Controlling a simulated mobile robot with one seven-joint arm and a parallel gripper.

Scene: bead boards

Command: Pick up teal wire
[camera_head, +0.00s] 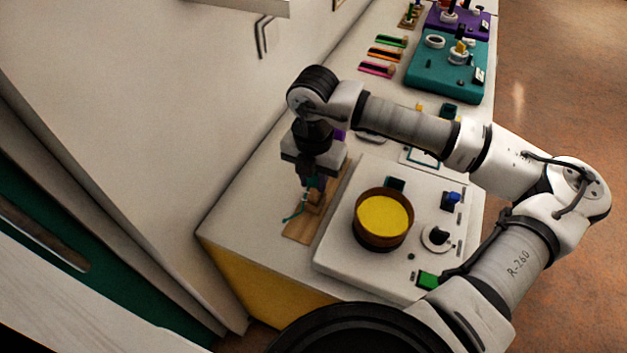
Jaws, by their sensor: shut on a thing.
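The teal wire (292,216) is a thin, bent strand at the left end of the counter. It hangs out to the lower left from below my gripper (308,193). My gripper points down over a small wooden board (301,231) and is shut on the wire's upper part. The fingertips are small and dark here, and they hide part of the wire. I cannot tell whether the wire's lower end touches the board.
A white panel (336,258) with a yellow-topped round bowl (383,222), a black knob (438,236) and a green block (428,280) stands right of the wooden board. A teal board (424,76) and coloured strips (384,54) lie farther back. The wall is close on the left.

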